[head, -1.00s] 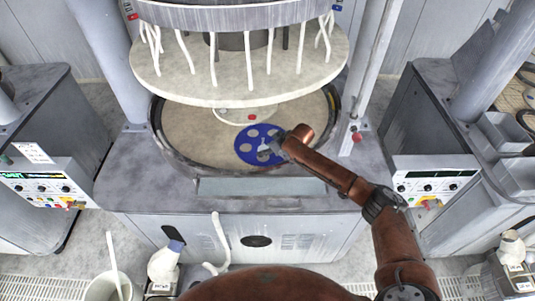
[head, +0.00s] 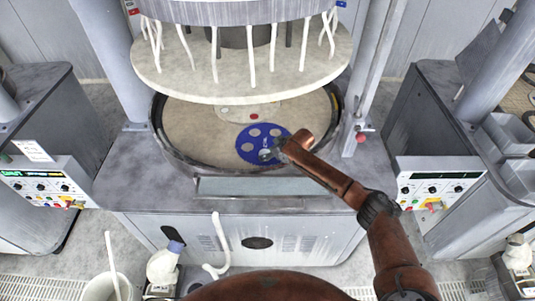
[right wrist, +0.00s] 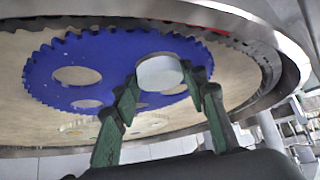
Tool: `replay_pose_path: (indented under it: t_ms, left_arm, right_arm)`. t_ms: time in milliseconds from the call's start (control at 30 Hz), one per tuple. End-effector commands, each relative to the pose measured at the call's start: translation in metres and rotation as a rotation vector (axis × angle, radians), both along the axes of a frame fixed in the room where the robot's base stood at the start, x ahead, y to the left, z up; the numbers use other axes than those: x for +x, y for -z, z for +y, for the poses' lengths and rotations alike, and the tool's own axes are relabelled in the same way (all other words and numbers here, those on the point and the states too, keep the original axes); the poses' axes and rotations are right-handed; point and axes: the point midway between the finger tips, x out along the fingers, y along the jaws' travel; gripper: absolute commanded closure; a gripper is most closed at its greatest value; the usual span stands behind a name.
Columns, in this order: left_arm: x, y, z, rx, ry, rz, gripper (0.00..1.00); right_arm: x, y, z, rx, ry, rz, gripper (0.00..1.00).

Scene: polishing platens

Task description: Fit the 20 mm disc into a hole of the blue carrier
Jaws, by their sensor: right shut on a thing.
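The blue carrier (head: 263,127) is a toothed disc with several round holes, lying on the tan platen on the right front side. It also shows in the right wrist view (right wrist: 108,58). My right gripper (head: 270,153) is over the carrier's right front part. In the right wrist view its green fingers (right wrist: 162,82) are shut on a small grey-white disc (right wrist: 159,73), held over the carrier. The disc hides part of the carrier, so I cannot tell whether it touches it or lines up with a hole. My left gripper is not in view.
A dark raised rim (head: 158,125) surrounds the tan platen (head: 195,130). A large round upper plate (head: 180,78) with white hoses hangs above its back. A pale plate (head: 225,112) with red spots lies behind the carrier. The platen's left side is clear.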

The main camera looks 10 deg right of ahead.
Motion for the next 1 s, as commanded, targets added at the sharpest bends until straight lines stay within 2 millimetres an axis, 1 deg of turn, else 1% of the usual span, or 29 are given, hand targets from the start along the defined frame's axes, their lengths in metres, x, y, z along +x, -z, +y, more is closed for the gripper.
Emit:
replay_pose_path:
  t_ms: [667, 700, 1000]
  left_arm:
    - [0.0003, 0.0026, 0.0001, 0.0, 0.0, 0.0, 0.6]
    - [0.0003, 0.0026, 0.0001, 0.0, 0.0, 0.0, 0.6]
    - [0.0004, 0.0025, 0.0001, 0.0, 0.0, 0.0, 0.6]
  right_arm:
    - [-0.0002, 0.0075, 0.0004, 0.001, 0.0, 0.001, 0.81]
    - [-0.0003, 0.008, 0.0003, 0.001, 0.0, 0.001, 0.6]
    - [-0.001, 0.0091, -0.0004, -0.001, 0.0, 0.003, 0.4]
